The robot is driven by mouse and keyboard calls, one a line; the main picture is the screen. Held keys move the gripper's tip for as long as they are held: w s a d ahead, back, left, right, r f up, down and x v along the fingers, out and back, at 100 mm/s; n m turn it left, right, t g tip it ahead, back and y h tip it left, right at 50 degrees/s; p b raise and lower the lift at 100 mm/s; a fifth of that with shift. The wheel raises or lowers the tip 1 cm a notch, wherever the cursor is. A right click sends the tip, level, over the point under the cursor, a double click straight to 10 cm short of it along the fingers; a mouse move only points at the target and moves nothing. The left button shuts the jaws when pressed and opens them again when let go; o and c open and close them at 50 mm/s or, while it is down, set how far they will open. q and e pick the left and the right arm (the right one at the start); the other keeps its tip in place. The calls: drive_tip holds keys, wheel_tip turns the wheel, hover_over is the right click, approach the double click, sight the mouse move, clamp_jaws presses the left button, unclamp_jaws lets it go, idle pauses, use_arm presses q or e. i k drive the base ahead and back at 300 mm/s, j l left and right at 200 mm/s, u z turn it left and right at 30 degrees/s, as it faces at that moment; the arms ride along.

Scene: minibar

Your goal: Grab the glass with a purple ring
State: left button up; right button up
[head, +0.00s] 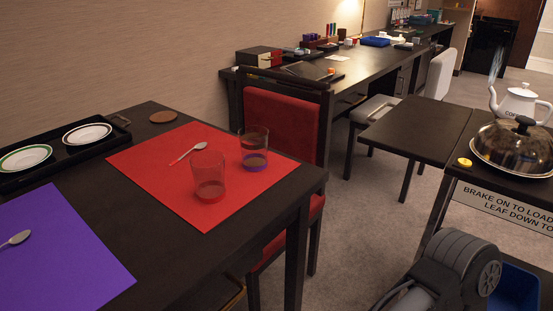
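A clear glass with a purple band (254,160) around its lower part stands upright on a red placemat (150,162), near the mat's right edge. A second clear glass (209,190), which looks reddish in its lower part, stands to its left and nearer to me on the same mat. The two glasses are apart. Neither of my grippers is in the head view. A grey arm link, which looks like my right arm, shows at the bottom right, well away from the glasses.
A black tray (118,138) with two plates is at left, above a purple placemat (65,250). A red chair (285,128) stands behind the table. A trolley at right bears a kettle (518,103) and domed dish (513,147).

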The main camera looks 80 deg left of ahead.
sight(253, 139)
drive_tip(key=i+l, duration=0.4)
drive_tip(key=i, duration=0.25)
drive_tip(key=u, duration=3.25)
